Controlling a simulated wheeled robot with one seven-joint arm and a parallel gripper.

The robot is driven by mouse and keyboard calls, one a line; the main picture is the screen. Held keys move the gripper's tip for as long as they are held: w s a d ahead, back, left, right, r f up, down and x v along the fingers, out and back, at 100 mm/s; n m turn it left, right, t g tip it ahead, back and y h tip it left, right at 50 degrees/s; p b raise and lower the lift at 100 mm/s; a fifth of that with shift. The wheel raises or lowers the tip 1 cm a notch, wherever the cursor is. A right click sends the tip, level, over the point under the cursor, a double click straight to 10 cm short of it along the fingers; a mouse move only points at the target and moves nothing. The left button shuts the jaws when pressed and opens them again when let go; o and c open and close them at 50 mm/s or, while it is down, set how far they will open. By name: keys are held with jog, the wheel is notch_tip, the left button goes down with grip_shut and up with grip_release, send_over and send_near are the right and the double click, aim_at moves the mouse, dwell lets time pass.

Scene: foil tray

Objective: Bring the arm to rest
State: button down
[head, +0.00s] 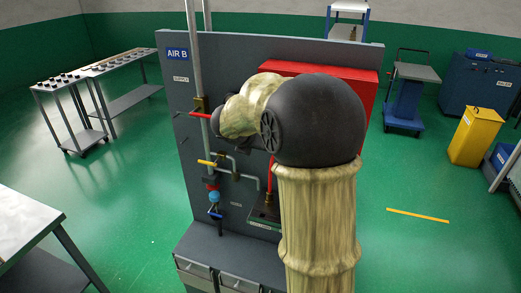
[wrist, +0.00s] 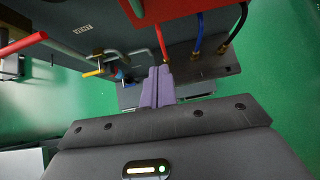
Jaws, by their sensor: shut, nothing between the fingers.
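My gripper (wrist: 157,88) shows in the wrist view as two purple fingers pressed together, with nothing between them. It is apart from the panel's pipes and hoses, as far as the view shows. In the head view my bent arm, with a large dark joint and tan links, stands in front of the grey AIR B panel (head: 240,55). The gripper itself is hidden there behind the arm.
The panel carries a red lever (head: 201,115), a yellow handle (head: 207,163), a blue handle (head: 215,212) and a red box (head: 369,95). Red, blue (wrist: 197,33) and black (wrist: 234,28) hoses hang near my fingers.

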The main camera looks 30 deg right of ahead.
jog(key=shift+s+a+r, duration=0.1)
jog(key=shift+a+r, duration=0.15)
jog(key=shift+r, duration=0.05)
dwell(0.4)
jog(key=s+a+f+n+t+y+b, duration=0.15)
jog(key=a+n, duration=0.25)
jog(key=n, duration=0.5)
jog(key=s+a+f+n+t+y, duration=0.1)
jog(key=s+a+f+n+y, duration=0.2)
jog(key=n, duration=0.6)
jog(key=a+f+n+t+y+b, duration=0.1)
jog(key=a+f+n, duration=0.3)
jog(key=n, duration=0.5)
jog(key=s+a+f+n+g, duration=0.1)
jog(key=s+f+n+g, duration=0.2)
jog(key=s+n, duration=0.6)
jog(key=s+a+f+n+g+y+b, duration=0.1)
jog(key=s+f+n+g, duration=0.3)
jog(key=s+f+n, duration=0.2)
jog(key=s+n, duration=0.2)
jog(key=n, duration=0.1)
jog(key=shift+s+a+f+n, duration=0.25)
jog(key=shift+s+a+n, duration=0.05)
jog(key=shift+s, duration=0.1)
